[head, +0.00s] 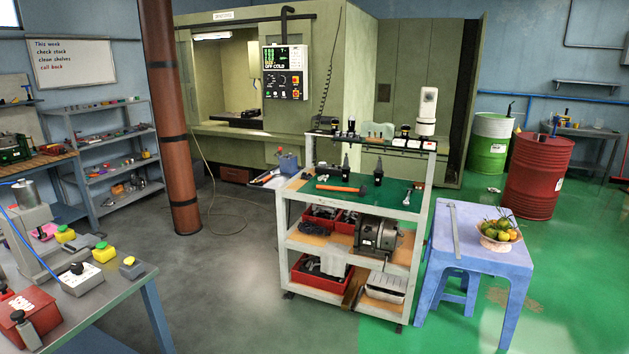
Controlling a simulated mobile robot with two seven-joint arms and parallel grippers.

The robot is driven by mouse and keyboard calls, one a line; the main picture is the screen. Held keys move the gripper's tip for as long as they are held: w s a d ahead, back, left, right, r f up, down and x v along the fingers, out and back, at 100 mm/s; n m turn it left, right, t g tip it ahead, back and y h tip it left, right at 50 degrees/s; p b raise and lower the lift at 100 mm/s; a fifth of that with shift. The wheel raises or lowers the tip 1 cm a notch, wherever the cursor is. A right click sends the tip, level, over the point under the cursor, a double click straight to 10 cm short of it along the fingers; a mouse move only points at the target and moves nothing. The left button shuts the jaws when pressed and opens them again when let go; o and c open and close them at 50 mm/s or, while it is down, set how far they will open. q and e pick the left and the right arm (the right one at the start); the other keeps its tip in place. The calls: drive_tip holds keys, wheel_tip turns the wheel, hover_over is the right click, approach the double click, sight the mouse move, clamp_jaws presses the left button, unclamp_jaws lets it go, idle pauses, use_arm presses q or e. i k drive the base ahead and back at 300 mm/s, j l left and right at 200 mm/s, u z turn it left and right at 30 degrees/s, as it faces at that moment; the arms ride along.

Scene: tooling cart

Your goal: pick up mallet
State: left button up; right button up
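A tooling cart (290,208) with a green top stands a little right of centre, some way off. On its top lies a hammer-like tool with an orange handle (340,188) and a dark head at its right end. It looks like the mallet, but it is small in the picture. It lies flat near the front edge of the top, with nothing touching it that I can make out. Neither of my grippers shows in the head view.
Black upright tool holders (378,172) stand near the mallet. A blue table (480,258) with a fruit bowl (497,240) stands right of the cart. A workbench (120,285) fills the lower left, and a brown column (168,110) stands behind it. The grey floor before the cart is clear.

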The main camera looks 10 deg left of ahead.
sight(360, 191)
drive_tip(key=u, duration=0.95)
drive_tip(key=i+u, duration=0.1)
drive_tip(key=i, duration=3.05)
drive_tip(key=i+z, duration=0.1)
drive_tip(key=i, duration=0.4)
drive_tip(key=i+j+z, duration=0.1)
drive_tip(key=i, duration=0.35)
drive_tip(key=i+j+z, duration=0.1)
drive_tip(key=i, duration=0.4)
drive_tip(key=j+z, duration=0.1)
drive_tip(key=z, duration=0.5)
drive_tip(key=i, duration=0.05)
